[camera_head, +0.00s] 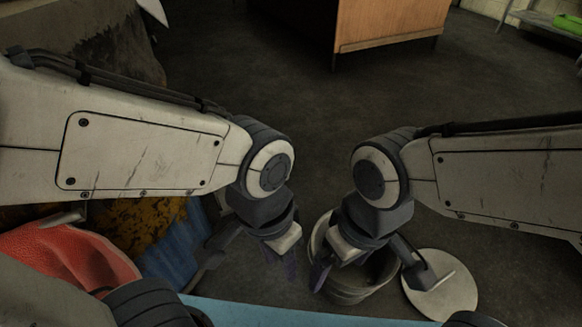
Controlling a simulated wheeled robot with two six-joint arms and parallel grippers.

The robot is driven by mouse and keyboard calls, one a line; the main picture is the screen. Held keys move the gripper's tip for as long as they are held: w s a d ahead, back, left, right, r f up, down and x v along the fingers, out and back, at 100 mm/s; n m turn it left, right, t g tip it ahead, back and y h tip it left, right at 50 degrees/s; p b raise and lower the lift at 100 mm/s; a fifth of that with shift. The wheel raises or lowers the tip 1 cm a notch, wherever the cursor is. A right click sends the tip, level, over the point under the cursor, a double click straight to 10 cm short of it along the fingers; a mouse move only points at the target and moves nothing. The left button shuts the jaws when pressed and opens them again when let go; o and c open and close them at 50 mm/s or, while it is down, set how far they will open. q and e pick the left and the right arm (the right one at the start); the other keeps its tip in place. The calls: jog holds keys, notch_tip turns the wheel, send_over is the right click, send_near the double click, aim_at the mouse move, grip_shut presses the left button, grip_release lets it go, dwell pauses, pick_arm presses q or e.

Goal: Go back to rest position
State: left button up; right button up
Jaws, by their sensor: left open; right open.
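My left gripper (284,262) hangs down in the lower middle of the head view, with its arm coming in from the left. My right gripper (322,272) hangs down just to the right of it, with its arm coming in from the right. Both are open, and I see nothing held between their fingers. The two grippers are close together but apart. The right one is in front of a round grey bucket (352,294) and hides part of it.
A white round lid-like disc (452,290) lies on the floor at the lower right. A wooden cabinet (388,22) stands at the back. A red textured thing (62,262) and a blue surface (262,312) are near the bottom. The dark floor (310,110) between is clear.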

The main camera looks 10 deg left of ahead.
notch_tip(320, 180, up, 52)
jog(key=p, duration=5.1)
jog(key=shift+r, duration=0.15)
